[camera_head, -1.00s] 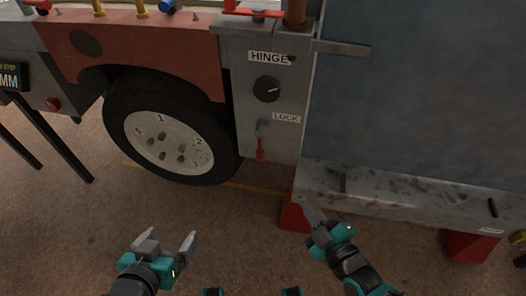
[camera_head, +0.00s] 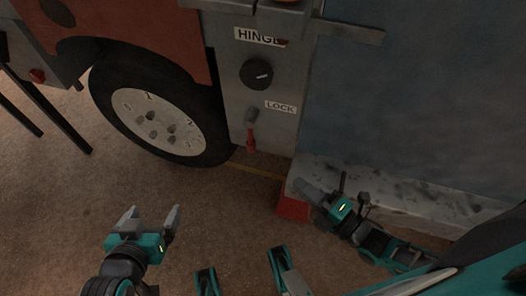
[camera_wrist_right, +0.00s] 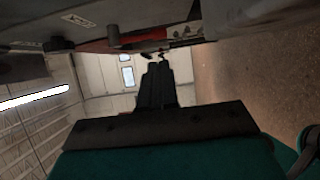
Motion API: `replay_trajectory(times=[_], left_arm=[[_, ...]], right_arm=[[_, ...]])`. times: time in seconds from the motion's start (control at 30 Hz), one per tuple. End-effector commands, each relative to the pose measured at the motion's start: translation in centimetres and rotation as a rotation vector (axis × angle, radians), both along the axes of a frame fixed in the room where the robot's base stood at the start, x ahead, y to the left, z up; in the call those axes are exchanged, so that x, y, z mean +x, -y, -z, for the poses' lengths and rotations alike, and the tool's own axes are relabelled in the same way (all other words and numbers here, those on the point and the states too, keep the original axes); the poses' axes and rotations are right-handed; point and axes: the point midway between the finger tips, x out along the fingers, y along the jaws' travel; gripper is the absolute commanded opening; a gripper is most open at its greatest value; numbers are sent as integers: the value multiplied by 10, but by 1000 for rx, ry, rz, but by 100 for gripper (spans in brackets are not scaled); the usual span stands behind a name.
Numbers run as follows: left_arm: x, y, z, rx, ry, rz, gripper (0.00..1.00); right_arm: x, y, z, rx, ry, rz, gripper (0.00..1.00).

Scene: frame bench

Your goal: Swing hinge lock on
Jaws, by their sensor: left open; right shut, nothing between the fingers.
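The hinge lock lever (camera_head: 250,132) is on the grey panel, beside the LOCK label (camera_head: 281,107). Its red handle hangs straight down from a grey pivot. Above it are a black knob (camera_head: 256,73) and the HINGE label (camera_head: 259,37). My right gripper (camera_head: 304,190) is shut and empty, low and to the right of the lever, apart from it. In the right wrist view its dark closed fingers (camera_wrist_right: 158,85) point ahead. My left gripper (camera_head: 152,216) is open and empty over the floor, below and left of the lever.
A wheel (camera_head: 158,110) with numbered nuts stands left of the panel. A large blue-grey panel (camera_head: 430,100) with a pale worn ledge (camera_head: 395,192) fills the right side. A red block (camera_head: 292,207) is under the ledge, close to my right gripper. The floor before the wheel is clear.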

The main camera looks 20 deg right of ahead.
Motion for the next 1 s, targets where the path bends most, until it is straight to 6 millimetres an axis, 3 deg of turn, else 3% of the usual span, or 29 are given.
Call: replay_trajectory(times=[0.5,0.73,1.0], left_arm=[[-2,-1,24,5,-6,2,88],[-2,-1,29,3,-6,1,88],[-2,1,28,-4,-6,-3,88]], right_arm=[[92,-50,0,6,4,1,0],[110,-61,0,3,1,1,0],[112,-62,-1,3,-1,1,0]])
